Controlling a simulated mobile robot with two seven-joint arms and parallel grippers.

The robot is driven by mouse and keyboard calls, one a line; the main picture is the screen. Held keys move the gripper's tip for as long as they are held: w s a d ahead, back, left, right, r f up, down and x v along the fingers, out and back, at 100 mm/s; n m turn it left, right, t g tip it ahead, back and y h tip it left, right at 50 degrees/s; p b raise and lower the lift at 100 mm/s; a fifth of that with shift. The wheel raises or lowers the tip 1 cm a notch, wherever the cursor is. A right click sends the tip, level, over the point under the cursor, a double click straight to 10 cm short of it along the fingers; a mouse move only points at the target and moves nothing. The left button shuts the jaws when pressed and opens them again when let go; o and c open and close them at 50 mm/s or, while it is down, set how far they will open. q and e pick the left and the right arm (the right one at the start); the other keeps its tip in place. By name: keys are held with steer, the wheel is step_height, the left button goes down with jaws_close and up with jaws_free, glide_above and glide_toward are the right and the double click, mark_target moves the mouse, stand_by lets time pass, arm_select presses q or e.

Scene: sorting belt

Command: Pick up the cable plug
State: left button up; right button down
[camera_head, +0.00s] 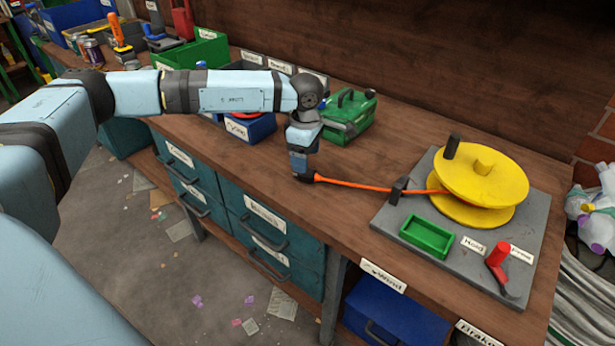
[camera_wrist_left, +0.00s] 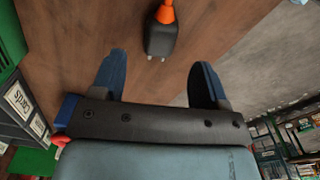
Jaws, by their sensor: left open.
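The cable plug (camera_head: 304,177) is a small dark block at the left end of an orange cable (camera_head: 355,185) on the wooden bench. In the left wrist view the plug (camera_wrist_left: 161,41) is dark grey with two pale prongs pointing toward my gripper and an orange neck behind. My left gripper (camera_head: 299,163) is just above the plug in the head view. In the wrist view its two blue fingers (camera_wrist_left: 158,78) are apart, with the plug beyond their tips, roughly centred between them. Nothing is held. My right gripper is not in view.
The cable runs through a dark guide (camera_head: 398,189) to a yellow reel (camera_head: 482,176) on a grey board (camera_head: 450,275). A green case (camera_head: 348,118) and blue bin (camera_head: 250,128) stand behind the gripper.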

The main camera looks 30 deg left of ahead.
arm_select(q)
steer(key=f, duration=0.2)
steer(key=f+b, duration=0.1)
steer(key=f, duration=0.1)
steer(key=shift+d+f, duration=0.2)
steer(key=shift+f, duration=0.2)
steer(key=shift+w+f, duration=0.1)
steer(key=shift+f, duration=0.2)
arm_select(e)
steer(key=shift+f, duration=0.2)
arm_select(q)
steer(key=c, duration=1.1)
steer(key=shift+r, duration=0.1)
steer(key=shift+r, duration=0.55)
step_height(320, 180, up, 19)
steer(key=p, duration=0.3)
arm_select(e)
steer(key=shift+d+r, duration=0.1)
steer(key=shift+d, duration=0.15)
arm_select(q)
steer(key=shift+f, duration=0.1)
